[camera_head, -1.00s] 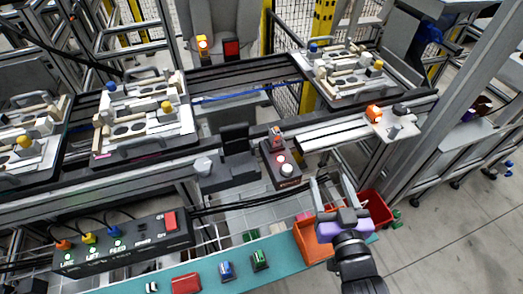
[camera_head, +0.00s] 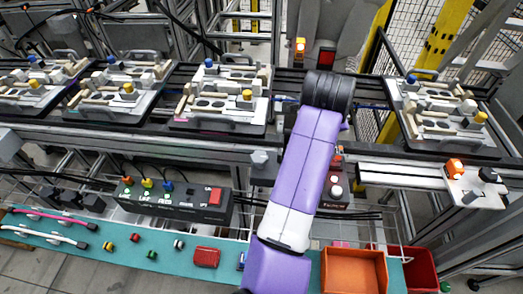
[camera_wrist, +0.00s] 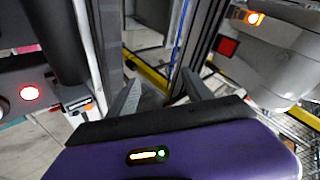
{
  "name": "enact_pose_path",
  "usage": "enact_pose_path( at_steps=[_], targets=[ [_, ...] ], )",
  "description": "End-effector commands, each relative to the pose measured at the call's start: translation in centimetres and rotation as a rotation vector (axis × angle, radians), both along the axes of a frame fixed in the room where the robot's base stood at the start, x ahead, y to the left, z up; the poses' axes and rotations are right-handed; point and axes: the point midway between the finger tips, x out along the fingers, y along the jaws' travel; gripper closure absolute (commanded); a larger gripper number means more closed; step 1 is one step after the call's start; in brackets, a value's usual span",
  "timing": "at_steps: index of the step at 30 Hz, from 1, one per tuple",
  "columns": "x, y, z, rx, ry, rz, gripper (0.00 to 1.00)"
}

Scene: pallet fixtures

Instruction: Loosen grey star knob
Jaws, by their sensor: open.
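I cannot tell for sure which part is the grey star knob. A light grey faceted knob (camera_head: 260,158) sits on the front side of the conveyor, just left of my arm. A small grey part (camera_head: 470,197) also lies on the plate at the right end of the side rail. My gripper shows in the wrist view (camera_wrist: 160,90), with its two fingers apart and nothing visible between them. In the head view my purple arm reaches up across the conveyor and hides the gripper.
Pallets with fixtures (camera_head: 222,92) line the conveyor; another pallet (camera_head: 440,110) stands right of my arm. A button box (camera_head: 178,202) and a teal bench (camera_head: 130,250) lie in front. An orange bin (camera_head: 353,272) sits right of my arm.

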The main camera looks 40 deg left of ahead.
Motion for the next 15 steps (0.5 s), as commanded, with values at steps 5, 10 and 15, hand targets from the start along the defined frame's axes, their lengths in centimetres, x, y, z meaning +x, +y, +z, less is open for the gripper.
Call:
enact_pose_path(
  at_steps=[5, 10, 15],
  targets=[
    [-5.0, 6.9, 3.0, 0.104, 0.260, -0.070, 0.41],
    [-12.1, 10.2, 4.2, 0.120, 0.559, -0.222, 0.41],
    [-16.9, 9.1, 3.3, 0.066, 0.753, -0.432, 0.41]
  ],
)
